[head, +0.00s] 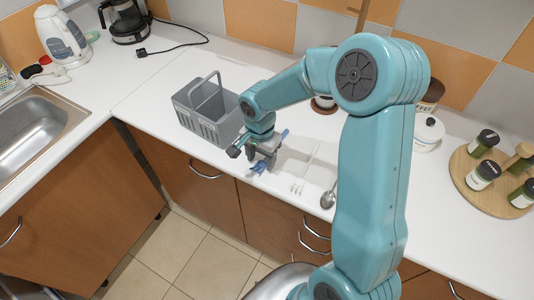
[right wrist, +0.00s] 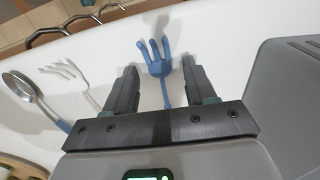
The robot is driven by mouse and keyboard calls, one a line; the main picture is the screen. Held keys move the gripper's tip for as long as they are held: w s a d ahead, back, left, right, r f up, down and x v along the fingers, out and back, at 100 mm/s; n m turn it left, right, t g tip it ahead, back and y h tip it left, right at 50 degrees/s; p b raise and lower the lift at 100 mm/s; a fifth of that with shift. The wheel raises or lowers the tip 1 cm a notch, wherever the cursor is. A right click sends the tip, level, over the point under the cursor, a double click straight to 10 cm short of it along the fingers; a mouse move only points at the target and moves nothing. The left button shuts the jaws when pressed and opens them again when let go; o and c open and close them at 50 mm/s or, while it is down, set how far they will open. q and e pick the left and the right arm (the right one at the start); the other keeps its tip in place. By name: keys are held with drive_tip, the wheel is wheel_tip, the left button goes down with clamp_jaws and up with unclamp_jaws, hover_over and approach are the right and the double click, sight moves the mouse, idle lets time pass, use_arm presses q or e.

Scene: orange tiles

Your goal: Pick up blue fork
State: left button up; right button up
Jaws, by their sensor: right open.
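The blue fork (right wrist: 158,62) lies on the white counter in the right wrist view, its tines pointing to the top of the picture. Its handle runs down between the two fingers of my right gripper (right wrist: 157,85). The gripper is open, with one dark finger on each side of the fork and a gap to each. In the head view the blue fork (head: 259,167) shows partly below my right gripper (head: 262,155), with its tines near the counter's front edge; the gripper covers its middle. My left gripper is not in view.
A grey caddy (head: 225,128) with a handle stands just left of the gripper. A white fork (head: 305,170) and a metal spoon (head: 328,197) lie to the right. A round wooden tray (head: 463,183) with jars is at the far right. Free counter lies behind the caddy.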

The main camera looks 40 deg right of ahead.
drive_tip(key=shift+d+f, duration=0.1)
drive_tip(key=shift+f, duration=0.3)
drive_tip(key=shift+s, duration=0.15)
drive_tip(key=shift+r, duration=0.1)
drive_tip(key=shift+c, duration=1.3)
clamp_jaws()
